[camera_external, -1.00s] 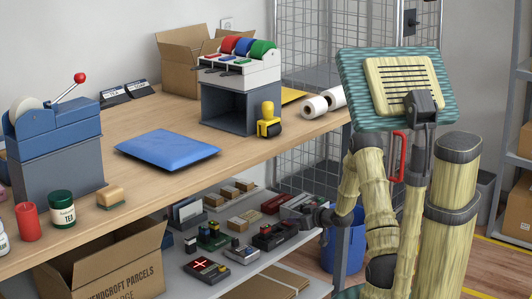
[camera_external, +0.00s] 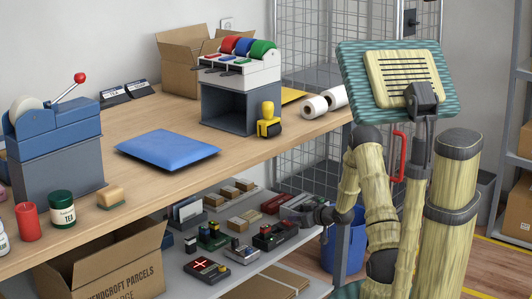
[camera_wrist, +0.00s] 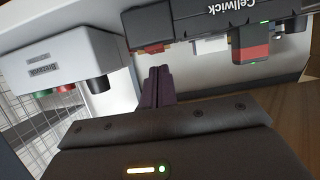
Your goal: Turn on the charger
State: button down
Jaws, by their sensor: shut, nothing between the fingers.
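A black unit lettered "Cellwick" (camera_wrist: 225,15) spans the top of the wrist view, upside down. A red and black block (camera_wrist: 250,45) with a small green light sits at it. A small red part (camera_wrist: 155,47) shows at its left end. My gripper (camera_wrist: 157,72) is shut and empty, its fingertips close to this red part; I cannot tell whether they touch. In the outside view my gripper (camera_external: 300,211) is low over the right end of the lower shelf. A black unit with red parts (camera_external: 274,236) lies just left of it, probably the same one.
A pale unit (camera_wrist: 70,60) with green, red and black knobs stands left of my fingers. Several other devices and small boxes share the shelf (camera_external: 250,276), including one with a red cross (camera_external: 207,269). The counter (camera_external: 245,160) is above. A blue bin (camera_external: 345,240) stands at right.

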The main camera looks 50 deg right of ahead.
jog(key=shift+r, duration=0.1)
jog(key=shift+r+p, duration=0.5)
jog(key=p+v, duration=0.5)
jog(key=v, duration=0.6)
jog(key=shift+r, duration=0.1)
